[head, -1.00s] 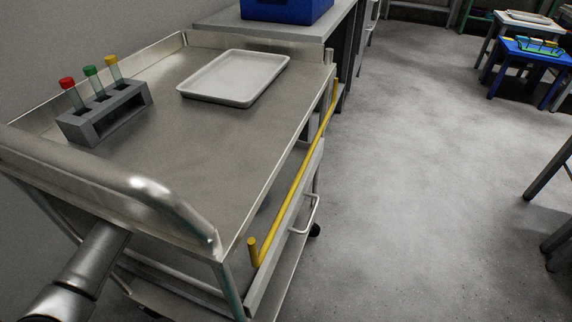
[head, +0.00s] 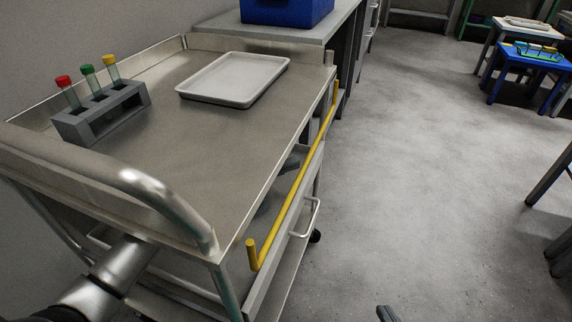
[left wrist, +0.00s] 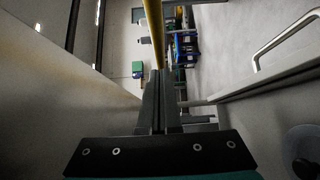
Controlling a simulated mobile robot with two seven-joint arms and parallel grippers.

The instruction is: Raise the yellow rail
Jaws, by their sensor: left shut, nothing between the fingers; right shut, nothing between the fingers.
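The yellow rail (head: 297,197) runs along the right side of the steel cart, a little below its top, with both ends bent upward. My left arm reaches in under the cart top from the lower left. My left gripper (head: 287,168) shows partly as a dark shape beneath the top's edge, just inside the rail; the top hides the rest. In the left wrist view, the shut, empty fingers (left wrist: 158,80) point at the yellow rail (left wrist: 153,25), very close; contact cannot be told. A small dark part of my right gripper (head: 386,313) shows at the bottom edge, shut and empty.
On the cart top (head: 185,150) stand a grey rack (head: 100,113) with three capped tubes and a white tray (head: 233,80). A drawer handle (head: 312,215) sits below the rail. The floor (head: 430,180) right of the cart is clear.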

